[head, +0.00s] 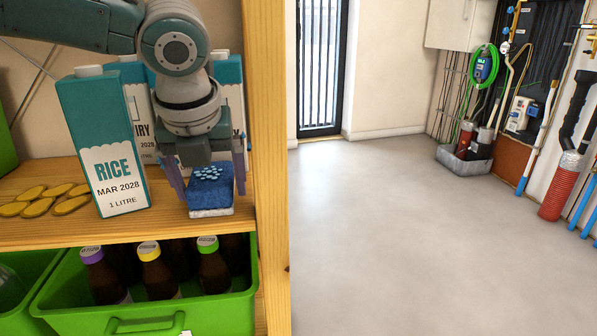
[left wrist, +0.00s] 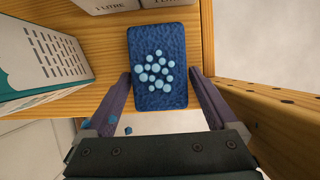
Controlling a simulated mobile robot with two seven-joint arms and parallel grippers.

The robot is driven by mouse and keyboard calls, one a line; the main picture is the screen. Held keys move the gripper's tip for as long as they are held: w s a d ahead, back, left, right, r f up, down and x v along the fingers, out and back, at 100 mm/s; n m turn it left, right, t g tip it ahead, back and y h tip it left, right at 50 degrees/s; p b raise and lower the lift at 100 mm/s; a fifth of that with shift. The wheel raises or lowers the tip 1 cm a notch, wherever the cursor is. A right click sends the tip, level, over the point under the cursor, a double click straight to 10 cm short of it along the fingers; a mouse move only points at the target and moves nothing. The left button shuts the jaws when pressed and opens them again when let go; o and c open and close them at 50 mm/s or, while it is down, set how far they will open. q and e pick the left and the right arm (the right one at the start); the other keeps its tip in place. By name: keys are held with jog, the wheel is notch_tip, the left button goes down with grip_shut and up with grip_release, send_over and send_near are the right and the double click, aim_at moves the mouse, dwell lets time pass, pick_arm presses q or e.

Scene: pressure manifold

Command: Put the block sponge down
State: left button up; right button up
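The block sponge (head: 211,188) is blue on top with light blue dots and has a pale underside. In the head view it is at the front edge of the wooden shelf (head: 160,225), level, and appears to rest on the board. My left gripper (head: 211,185) reaches down over it, one finger along each side. My right gripper is in neither view.
A teal and white rice carton (head: 105,150) stands left of the sponge, with more cartons behind. Gold coins (head: 40,203) lie at the left. A wooden post (head: 268,150) stands close on the right. Below is a green crate (head: 190,315) of bottles.

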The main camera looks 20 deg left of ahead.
pick_arm(q)
jog(key=shift+o, duration=0.4)
jog(key=shift+r, duration=0.1)
jog(key=p+v, duration=0.3)
jog(key=v, duration=0.4)
jog(key=shift+r, duration=0.3)
